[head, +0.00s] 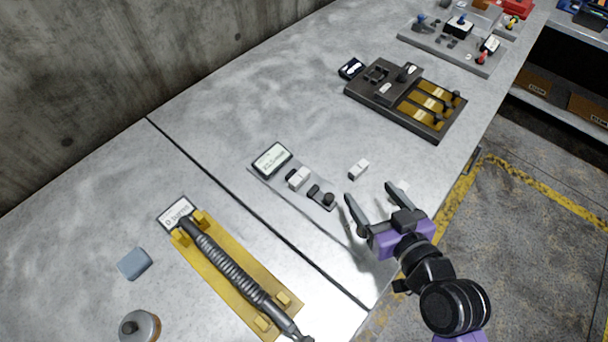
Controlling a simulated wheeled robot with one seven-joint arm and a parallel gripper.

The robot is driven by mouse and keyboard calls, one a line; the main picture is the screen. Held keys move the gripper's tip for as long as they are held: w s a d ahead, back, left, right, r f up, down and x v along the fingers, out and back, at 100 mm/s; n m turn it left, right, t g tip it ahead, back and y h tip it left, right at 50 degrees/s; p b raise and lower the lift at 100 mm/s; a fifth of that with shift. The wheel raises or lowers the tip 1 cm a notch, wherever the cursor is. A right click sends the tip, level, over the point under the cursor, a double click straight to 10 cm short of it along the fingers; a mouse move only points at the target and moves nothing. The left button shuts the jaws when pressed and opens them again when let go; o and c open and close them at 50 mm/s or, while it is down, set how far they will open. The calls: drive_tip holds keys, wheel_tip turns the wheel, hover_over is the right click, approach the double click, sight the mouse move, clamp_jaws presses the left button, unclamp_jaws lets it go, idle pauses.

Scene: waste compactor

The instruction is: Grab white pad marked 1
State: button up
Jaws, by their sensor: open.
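A small white pad (359,169) lies loose on the metal bench. A second white pad (299,178) sits on a small grey board (320,200). A third pale piece (402,187) is partly hidden behind my gripper. No mark on any of them is readable here, so I cannot tell which one bears a 1. My gripper (370,192) is open with nothing visible between its fingers. It is just below the loose pad in the picture, to the right of the grey board. I cannot tell its height above the bench.
The board also carries a label plate (271,160) and a black knob (329,199). A yellow fixture (231,275) with a ribbed grey tool lies left. A dark panel (433,120) with brass strips lies beyond. Bare bench surrounds the loose pad.

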sight(302, 178)
drive_tip(key=w+a, duration=0.1)
drive_tip(key=w+a+r+n+g+y, duration=0.1)
drive_tip(key=w+a+n+y, duration=0.1)
drive_tip(key=w, duration=0.1)
drive_tip(key=shift+a+r+g, duration=0.25)
drive_tip(key=shift+a+g, duration=0.05)
drive_tip(key=a+n+g+y, duration=0.1)
drive_tip(key=a+n, duration=0.1)
drive_tip(key=a+n+g+y, duration=0.1)
drive_tip(key=a, duration=0.1)
drive_tip(key=shift+s+a+f+n+g+y, duration=0.1)
drive_tip(key=shift+s+f+n+g+y, duration=0.05)
drive_tip(key=shift+n+g+y, duration=0.2)
drive_tip(key=shift+s+a+n+g, duration=0.1)
drive_tip(key=shift+a+n+g, duration=0.15)
drive_tip(key=shift+a+n, duration=0.1)
drive_tip(key=shift+a+f, duration=0.15)
drive_tip(key=shift+a, duration=0.05)
drive_tip(key=x, duration=0.2)
drive_tip(key=p+x, duration=0.1)
drive_tip(key=x, duration=0.2)
drive_tip(key=p+x, duration=0.1)
drive_tip(key=x, duration=0.1)
drive_tip(key=shift+s+a+f, duration=0.15)
drive_tip(key=shift+a+f, duration=0.05)
drive_tip(key=shift+f, duration=0.2)
drive_tip(key=shift+c, duration=0.3)
drive_tip(key=shift+r, duration=0.1)
drive_tip(key=c, duration=1.5)
